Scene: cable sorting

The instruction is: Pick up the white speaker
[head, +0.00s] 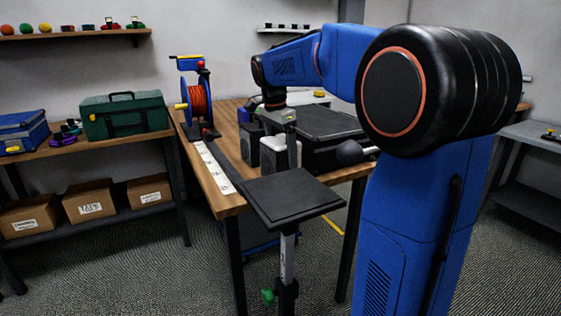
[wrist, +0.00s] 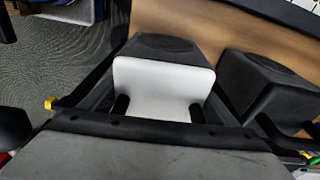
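The white speaker (head: 283,143) stands on the wooden table in the head view, its pale top showing above a dark front. In the wrist view the white speaker (wrist: 165,80) shows as a pale panel near the middle, in front of a dark grey body. My gripper (head: 290,128) is over the speaker area in the head view and partly covers it. In the wrist view my gripper (wrist: 159,108) has two dark prongs set apart in front of the pale panel. It looks open and empty; whether it touches the speaker is unclear.
A dark speaker (wrist: 268,88) stands close on the right in the wrist view. A black case (head: 325,135) lies right of the speakers in the head view. A black-topped stand (head: 290,200) is in front of the table (head: 228,203). An orange cable reel (head: 199,103) stands behind left.

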